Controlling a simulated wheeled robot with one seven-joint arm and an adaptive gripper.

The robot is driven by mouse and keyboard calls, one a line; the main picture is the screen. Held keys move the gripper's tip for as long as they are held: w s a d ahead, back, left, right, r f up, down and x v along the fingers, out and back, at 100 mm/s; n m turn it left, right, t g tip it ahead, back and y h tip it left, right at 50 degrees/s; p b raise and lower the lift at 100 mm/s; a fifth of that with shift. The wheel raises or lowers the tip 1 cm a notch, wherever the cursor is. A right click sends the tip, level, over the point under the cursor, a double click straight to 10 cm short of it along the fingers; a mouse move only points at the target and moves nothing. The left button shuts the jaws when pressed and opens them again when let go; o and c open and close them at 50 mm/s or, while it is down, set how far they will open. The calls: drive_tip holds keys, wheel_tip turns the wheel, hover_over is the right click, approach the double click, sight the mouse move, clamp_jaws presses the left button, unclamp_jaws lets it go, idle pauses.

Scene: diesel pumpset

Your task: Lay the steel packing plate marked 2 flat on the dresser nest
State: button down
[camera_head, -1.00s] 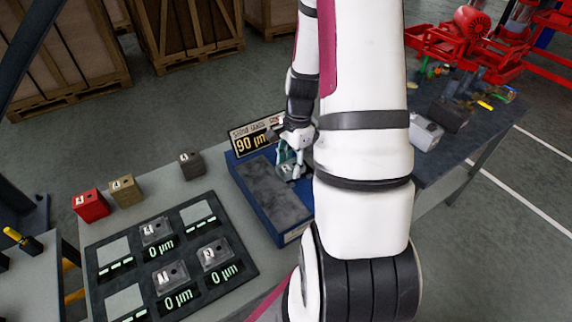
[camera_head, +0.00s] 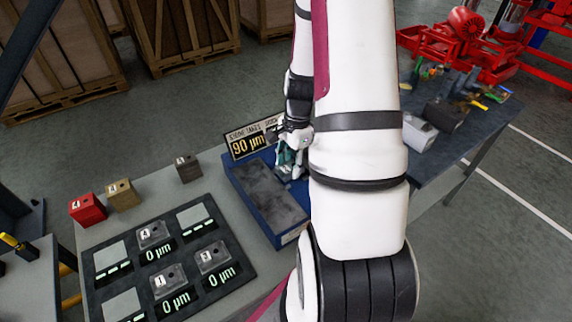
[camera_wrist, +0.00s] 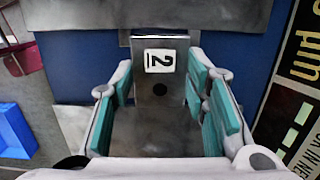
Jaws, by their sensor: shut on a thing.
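My gripper (camera_head: 290,163) has teal finger pads and hangs over the far right part of the blue dresser (camera_head: 292,238). In the wrist view it (camera_wrist: 168,112) is shut on a grey steel packing plate marked 2 (camera_wrist: 160,112). The plate lies between the pads, with its white number label towards the far end and a dark hole below the label. The dresser's blue surface (camera_wrist: 70,65) shows behind the plate. The dresser's grey stone (camera_head: 268,195) lies left of my gripper in the head view. I cannot clearly make out the nest, or whether the plate touches the dresser.
A sign reading 90 µm (camera_head: 250,143) stands behind the dresser. A dark tray (camera_head: 172,258) with several pads and marked blocks sits at left. Red (camera_head: 87,209), tan (camera_head: 122,195) and dark (camera_head: 188,168) blocks stand on the bench. My arm hides the bench's middle.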

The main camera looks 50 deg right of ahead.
drive_tip(key=shift+f, duration=0.7)
drive_tip(key=c, duration=0.8)
unclamp_jaws()
drive_tip(key=shift+c, duration=0.2)
